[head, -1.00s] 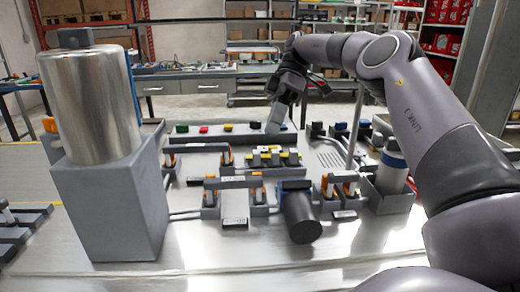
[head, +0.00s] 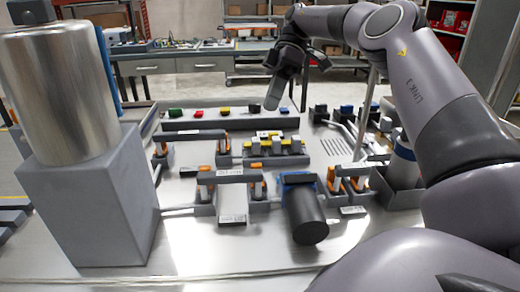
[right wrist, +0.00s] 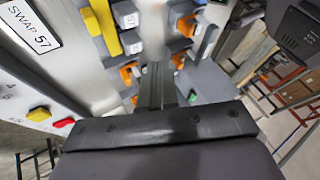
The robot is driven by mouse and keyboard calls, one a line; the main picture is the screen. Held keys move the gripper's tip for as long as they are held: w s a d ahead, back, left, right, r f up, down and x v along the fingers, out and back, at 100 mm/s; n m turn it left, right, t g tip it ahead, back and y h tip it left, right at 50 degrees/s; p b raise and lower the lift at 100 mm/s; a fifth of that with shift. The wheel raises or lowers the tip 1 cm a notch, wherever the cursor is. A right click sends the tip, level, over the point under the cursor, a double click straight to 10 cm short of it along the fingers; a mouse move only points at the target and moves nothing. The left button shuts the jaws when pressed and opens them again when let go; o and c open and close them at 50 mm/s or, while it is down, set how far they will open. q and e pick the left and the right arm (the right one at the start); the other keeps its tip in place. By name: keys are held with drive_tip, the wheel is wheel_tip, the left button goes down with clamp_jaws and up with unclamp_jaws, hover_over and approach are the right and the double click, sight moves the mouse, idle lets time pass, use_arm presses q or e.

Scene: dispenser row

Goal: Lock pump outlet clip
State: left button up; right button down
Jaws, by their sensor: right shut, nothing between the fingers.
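The pump (head: 305,212) is a black cylinder with a blue collar, lying in a grey holder on the metal bench in the head view. I cannot tell which clip is the outlet one or whether any is locked. My right gripper (head: 271,103) is shut and empty, raised over the back of the bench. In the right wrist view its fingers (right wrist: 160,88) show with orange clips (right wrist: 185,25) beyond. My left gripper is out of view.
A large metal tank (head: 58,92) on a grey block (head: 92,205) stands at the left. A row of coloured buttons (head: 201,112) lines the back. A grey block with yellow parts (head: 273,145) sits mid-bench. The front of the bench is clear.

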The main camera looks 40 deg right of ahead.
sight(259, 166)
drive_tip(key=b+x, duration=0.2)
drive_tip(key=x, duration=0.7)
drive_tip(key=shift+s+a+f, duration=0.1)
drive_tip(key=shift+a+f, duration=0.1)
drive_tip(key=shift+f, duration=0.1)
drive_tip(key=shift+s+a, duration=1.3)
drive_tip(key=shift+s, duration=0.2)
drive_tip(key=shift+s+a+p, duration=0.1)
drive_tip(key=shift+p, duration=0.2)
drive_tip(key=shift+s+a+p, duration=0.4)
drive_tip(key=shift+s+a, duration=0.35)
drive_tip(key=shift+s, duration=0.2)
drive_tip(key=shift+s+a, duration=0.2)
